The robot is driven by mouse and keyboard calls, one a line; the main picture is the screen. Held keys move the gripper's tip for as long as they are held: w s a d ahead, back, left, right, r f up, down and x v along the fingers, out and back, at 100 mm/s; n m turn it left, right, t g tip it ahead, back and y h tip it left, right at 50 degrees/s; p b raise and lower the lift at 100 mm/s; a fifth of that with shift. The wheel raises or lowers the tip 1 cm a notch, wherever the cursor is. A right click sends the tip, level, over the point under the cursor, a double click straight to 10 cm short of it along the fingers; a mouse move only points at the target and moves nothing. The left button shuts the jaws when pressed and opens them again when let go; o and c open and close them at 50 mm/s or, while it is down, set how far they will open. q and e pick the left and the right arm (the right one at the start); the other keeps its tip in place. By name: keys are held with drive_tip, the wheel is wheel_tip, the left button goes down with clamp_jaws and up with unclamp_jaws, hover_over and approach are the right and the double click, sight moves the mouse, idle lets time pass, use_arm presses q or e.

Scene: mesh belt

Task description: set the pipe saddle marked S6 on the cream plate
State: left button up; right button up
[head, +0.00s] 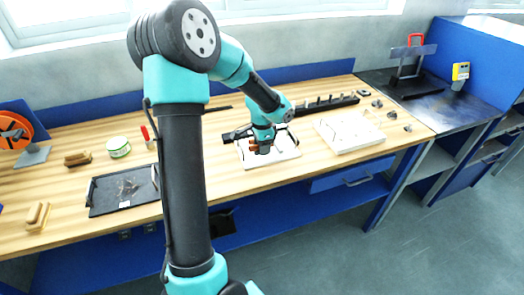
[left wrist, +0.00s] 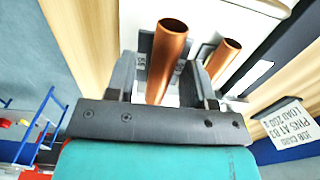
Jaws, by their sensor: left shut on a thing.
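My left gripper (head: 263,146) is over the cream plate (head: 289,153) near the middle of the bench. It is shut on a copper-coloured piece, which I take to be the pipe saddle (head: 255,149). In the left wrist view a copper tube (left wrist: 165,62) of it shows between the fingers of the left gripper (left wrist: 160,78). A second copper tube (left wrist: 222,60) runs alongside, partly behind the right-hand finger. I cannot read the mark, and I cannot tell whether the piece touches the plate. My right gripper is not in view.
A white block (head: 350,135) with pegs stands right of the plate, and a dark rack (head: 325,104) behind. A black tray (head: 122,190), a green-banded tin (head: 118,147) and a brown block (head: 77,159) lie left. A printed card (left wrist: 291,122) shows in the wrist view.

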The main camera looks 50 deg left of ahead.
use_arm(q)
drive_tip(key=shift+f, duration=1.3)
drive_tip(key=shift+f, duration=0.3)
drive_tip(key=o, duration=1)
drive_tip(key=shift+s+d+f, duration=0.1)
drive_tip(key=shift+o, duration=0.2)
drive_tip(key=shift+f, duration=0.1)
drive_tip(key=shift+d, duration=0.1)
wheel_tip(320, 180, up, 13)
